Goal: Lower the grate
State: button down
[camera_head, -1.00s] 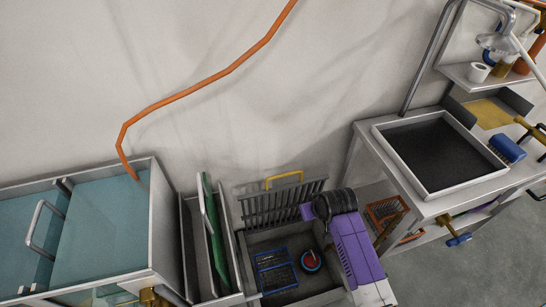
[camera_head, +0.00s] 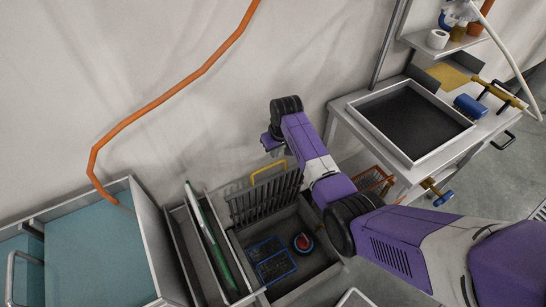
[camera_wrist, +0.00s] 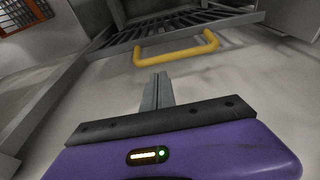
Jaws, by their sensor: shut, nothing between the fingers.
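The dark slatted grate (camera_head: 265,201) stands raised and steeply tilted at the back of a grey basin (camera_head: 310,283). It also shows at the top of the wrist view (camera_wrist: 190,20). Its yellow handle (camera_head: 267,168) rises from the upper edge; in the wrist view the handle (camera_wrist: 178,47) lies just beyond my fingertips. My gripper (camera_wrist: 157,90) is shut and empty, and I see no contact with the handle. In the head view my gripper (camera_head: 275,150) is near the wall above the handle, partly hidden by my wrist.
In the basin are a blue wire basket (camera_head: 270,259) and a red-and-blue round object (camera_head: 303,242). A green panel (camera_head: 215,240) stands in a narrow bin at left, beside a teal-topped tank (camera_head: 100,250). A bench with a dark tray (camera_head: 412,120) stands at right.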

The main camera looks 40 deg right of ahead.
jog(key=shift+x, duration=1.9)
jog(key=shift+s, duration=0.1)
